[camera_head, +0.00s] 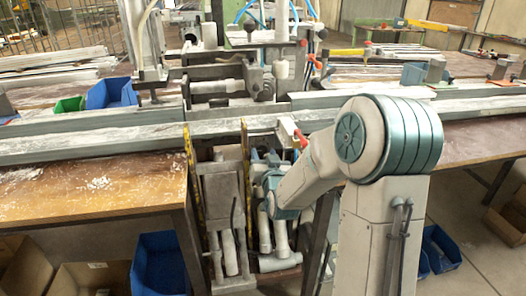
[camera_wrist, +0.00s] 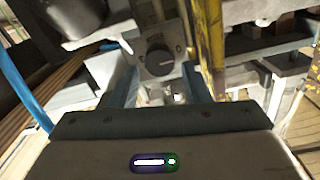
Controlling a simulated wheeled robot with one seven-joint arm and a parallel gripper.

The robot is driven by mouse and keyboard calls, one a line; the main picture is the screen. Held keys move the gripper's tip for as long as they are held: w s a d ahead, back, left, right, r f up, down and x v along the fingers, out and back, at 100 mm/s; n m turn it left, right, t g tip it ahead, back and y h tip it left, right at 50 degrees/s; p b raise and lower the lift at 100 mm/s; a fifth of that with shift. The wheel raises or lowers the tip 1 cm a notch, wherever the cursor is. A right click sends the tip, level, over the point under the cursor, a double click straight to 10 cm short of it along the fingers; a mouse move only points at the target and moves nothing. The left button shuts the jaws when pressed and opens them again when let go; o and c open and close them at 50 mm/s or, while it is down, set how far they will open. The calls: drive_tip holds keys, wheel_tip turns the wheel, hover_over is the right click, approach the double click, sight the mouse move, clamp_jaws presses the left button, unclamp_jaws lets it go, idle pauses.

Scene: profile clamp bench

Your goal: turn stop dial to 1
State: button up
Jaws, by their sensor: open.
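The stop dial (camera_wrist: 158,61) is a dark round knob on a grey plate (camera_wrist: 181,42), near the upper middle of the wrist view. A pale pointer line shows on its face, but the scale marks around it are too small to read. My gripper (camera_wrist: 160,82) is open, with one finger on each side below the dial in the picture. Nothing shows between the fingers, and they look short of the knob; I cannot tell the exact gap. In the head view I cannot make out the dial; my arm reaches down under the bench there.
A yellow upright bar (camera_wrist: 212,45) stands close to the right of the dial, and a blue tube (camera_wrist: 27,92) runs at the left. A long metal profile (camera_head: 90,145) lies across the wooden bench (camera_head: 90,192). Blue bins (camera_head: 160,264) stand below.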

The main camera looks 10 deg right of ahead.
sight(261, 148)
drive_tip(key=shift+w, duration=1.25)
drive_tip(key=c, duration=0.7)
